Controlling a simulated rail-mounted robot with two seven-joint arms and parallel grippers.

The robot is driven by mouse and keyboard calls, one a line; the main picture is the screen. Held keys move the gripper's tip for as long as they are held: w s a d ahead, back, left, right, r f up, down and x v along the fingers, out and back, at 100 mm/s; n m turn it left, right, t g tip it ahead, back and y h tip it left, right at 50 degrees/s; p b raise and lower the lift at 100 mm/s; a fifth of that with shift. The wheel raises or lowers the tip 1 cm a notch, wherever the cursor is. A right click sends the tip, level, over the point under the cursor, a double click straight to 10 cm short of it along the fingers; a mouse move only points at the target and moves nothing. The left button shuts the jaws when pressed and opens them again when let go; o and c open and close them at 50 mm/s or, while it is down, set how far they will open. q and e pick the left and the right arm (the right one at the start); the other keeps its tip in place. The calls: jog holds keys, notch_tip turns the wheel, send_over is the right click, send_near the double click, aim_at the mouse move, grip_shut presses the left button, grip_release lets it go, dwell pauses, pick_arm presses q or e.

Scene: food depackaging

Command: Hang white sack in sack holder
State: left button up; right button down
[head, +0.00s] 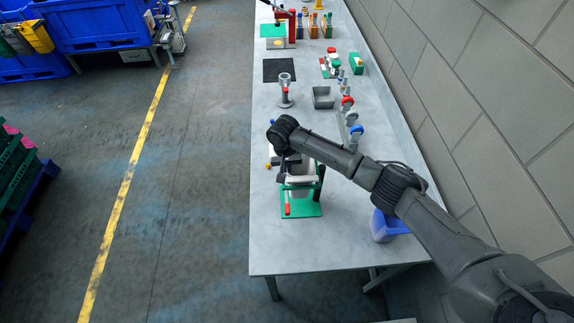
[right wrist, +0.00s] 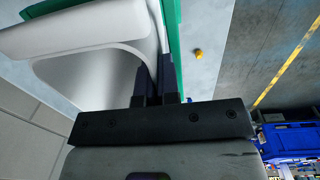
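The white sack (head: 301,171) is at the sack holder, a stand with a green base (head: 305,210), a red handle and a dark post on the table's near part. My right gripper (head: 282,170) is beside the sack's upper left side. In the right wrist view, the dark fingers of my right gripper (right wrist: 156,82) are close together on the thin wall of the white sack (right wrist: 90,75), whose open mouth shows. A green part of the holder (right wrist: 174,40) lies just behind. I cannot tell whether the sack hangs on the holder. My left gripper is not in view.
A blue bin (head: 388,226) stands right of the holder, under my right arm. A grey tray (head: 323,98), a grey stand (head: 285,92) and a black mat (head: 279,70) are farther back. A brick wall (head: 470,85) borders the table's right side. The table's near left is clear.

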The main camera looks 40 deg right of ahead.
jog(key=shift+f, duration=0.1)
jog(key=c, duration=1.3)
grip_release()
jog(key=shift+f, duration=0.1)
jog(key=shift+s, duration=0.1)
jog(key=r+b, duration=0.1)
jog(key=r, duration=0.3)
jog(key=r+b, duration=0.1)
jog(key=r, duration=0.4)
jog(key=r+b, duration=0.1)
jog(key=r, duration=0.4)
jog(key=shift+w+a+r, duration=0.2)
jog(key=shift+w+a, duration=0.15)
